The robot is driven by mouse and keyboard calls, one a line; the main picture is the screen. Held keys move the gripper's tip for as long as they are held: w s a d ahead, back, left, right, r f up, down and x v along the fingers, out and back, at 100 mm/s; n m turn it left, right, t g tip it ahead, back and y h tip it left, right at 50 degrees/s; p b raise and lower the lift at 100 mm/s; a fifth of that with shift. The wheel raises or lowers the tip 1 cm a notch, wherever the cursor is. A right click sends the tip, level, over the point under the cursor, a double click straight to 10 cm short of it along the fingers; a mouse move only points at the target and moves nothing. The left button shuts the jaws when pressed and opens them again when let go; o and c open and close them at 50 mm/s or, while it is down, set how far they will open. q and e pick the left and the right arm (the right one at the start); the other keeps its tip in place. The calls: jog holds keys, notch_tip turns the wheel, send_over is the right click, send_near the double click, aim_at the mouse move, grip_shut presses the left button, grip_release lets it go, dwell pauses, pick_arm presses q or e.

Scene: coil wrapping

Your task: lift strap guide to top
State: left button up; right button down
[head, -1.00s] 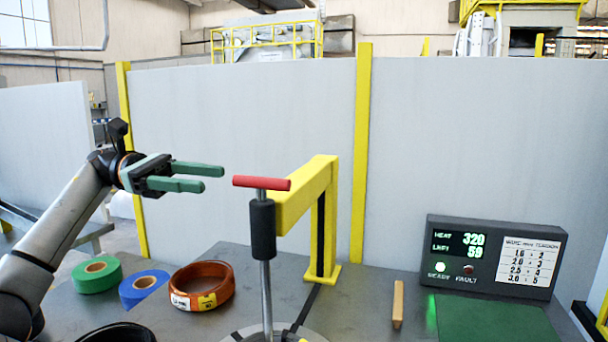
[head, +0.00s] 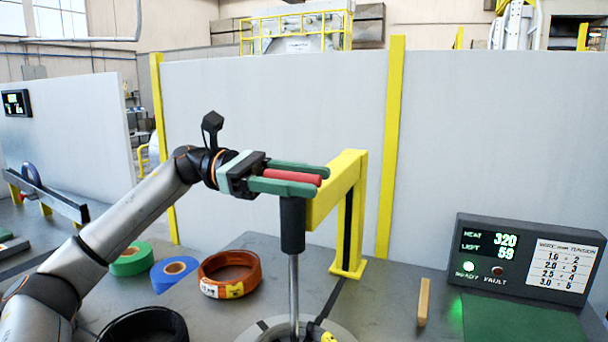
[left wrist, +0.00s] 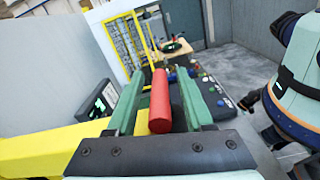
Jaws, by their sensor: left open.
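The strap guide stands upright on the table, with a red crossbar handle (head: 293,174), a black sleeve (head: 292,224) and a thin metal rod (head: 294,285). Its foot is at a round base (head: 262,331) at the lower edge. My left gripper (head: 300,178) is open, its two green fingers on either side of the red handle. In the left wrist view the red handle (left wrist: 160,103) lies lengthwise between the fingers, with gaps visible at its sides. My right gripper is not in view.
A yellow bracket (head: 344,165) stands just right of the guide. Orange (head: 230,272), green (head: 131,262), blue (head: 174,270) and black (head: 146,325) rolls lie left. A control box (head: 525,258) and a wooden stick (head: 423,302) are right.

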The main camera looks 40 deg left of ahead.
pick_arm(q)
grip_shut()
dwell(0.5)
dwell(1.0)
